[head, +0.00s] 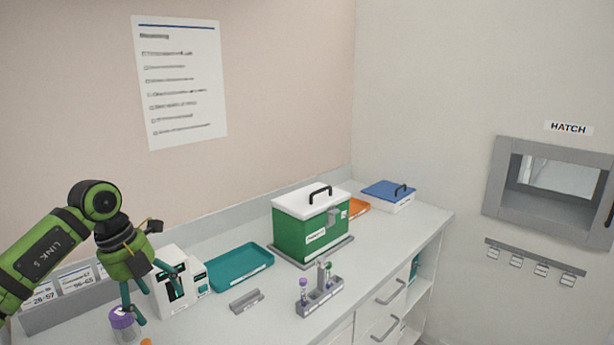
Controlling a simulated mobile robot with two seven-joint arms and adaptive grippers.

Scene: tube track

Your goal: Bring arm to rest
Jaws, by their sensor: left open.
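My left arm (45,255) comes in from the left edge, its green link marked "LINK 5". My left gripper (155,294) is open above the left part of the counter, its teal fingers spread and pointing down. No object shows between the fingers. One finger overlaps the white device (172,290) in the picture; I cannot tell if they touch. The other finger ends beside a purple cap (122,318) near the bottom edge. My right gripper is not in view.
The counter (225,325) holds a teal tray (240,265), a small grey rack (246,301), a tube rack (320,302) with capped tubes, a green box (308,232) with a white lid, an orange tray (356,206) and a blue-lidded box (388,193). A hatch (551,187) is at right.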

